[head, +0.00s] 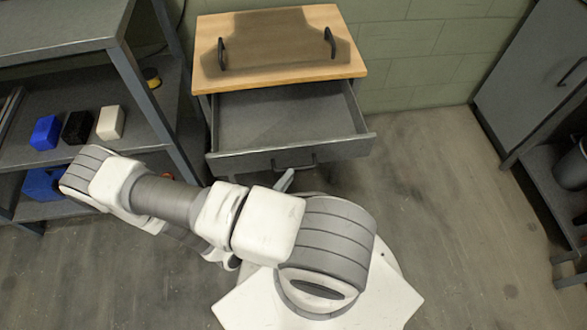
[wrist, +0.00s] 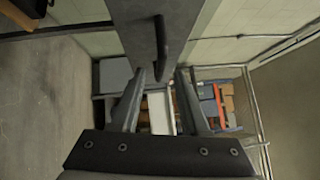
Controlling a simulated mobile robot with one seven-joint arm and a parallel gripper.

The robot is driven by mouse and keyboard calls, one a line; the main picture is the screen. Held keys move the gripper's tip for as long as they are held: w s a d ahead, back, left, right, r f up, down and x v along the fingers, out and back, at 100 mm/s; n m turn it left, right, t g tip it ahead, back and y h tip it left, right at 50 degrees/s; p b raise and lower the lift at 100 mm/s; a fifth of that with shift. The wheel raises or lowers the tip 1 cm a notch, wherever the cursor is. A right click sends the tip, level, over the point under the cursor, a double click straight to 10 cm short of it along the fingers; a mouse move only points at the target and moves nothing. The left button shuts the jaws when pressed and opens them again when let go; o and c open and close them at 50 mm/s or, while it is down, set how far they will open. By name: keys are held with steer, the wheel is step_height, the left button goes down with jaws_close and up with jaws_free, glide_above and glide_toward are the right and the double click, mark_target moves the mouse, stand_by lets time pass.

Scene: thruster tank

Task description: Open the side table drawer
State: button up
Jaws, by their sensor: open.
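The side table (head: 355,70) has a wooden top and a grey drawer (head: 285,118). The drawer is pulled well out toward me, and its inside looks empty. Its black handle (head: 297,167) is on the front panel. In the wrist view the handle (wrist: 162,48) stands out from the grey drawer front (wrist: 140,25), its end lying between my fingertips in the picture. My gripper (wrist: 160,76) is open; I cannot tell whether a finger touches the handle. In the head view my arm hides most of the gripper, with one grey finger showing just below the handle.
A dark tray-like piece with two black handles (head: 258,45) lies on the table top. A grey shelf (head: 130,80) with blue, black and white blocks stands close on the left. A grey cabinet (head: 530,70) is at right. Bare floor (head: 440,170) lies right of the drawer.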

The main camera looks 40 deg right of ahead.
steer(key=shift+v, duration=1.55)
steer(key=a+r+n+y+p, duration=0.3)
steer(key=r+n+y+p, duration=0.2)
steer(key=r+n, duration=0.6)
steer(key=a+r+n+y+p, duration=0.3)
steer(key=r+n, duration=0.9)
steer(key=r, duration=1.2)
steer(key=a+r+n+t+y+p, duration=0.1)
steer(key=r+n+y+p, duration=0.7)
steer(key=r, duration=1)
steer(key=a+n+y, duration=0.1)
steer(key=n+y, duration=0.2)
steer(key=n, duration=0.1)
steer(key=shift+a, duration=0.4)
steer(key=shift+s+d+f, duration=0.1)
steer(key=shift+d, duration=0.1)
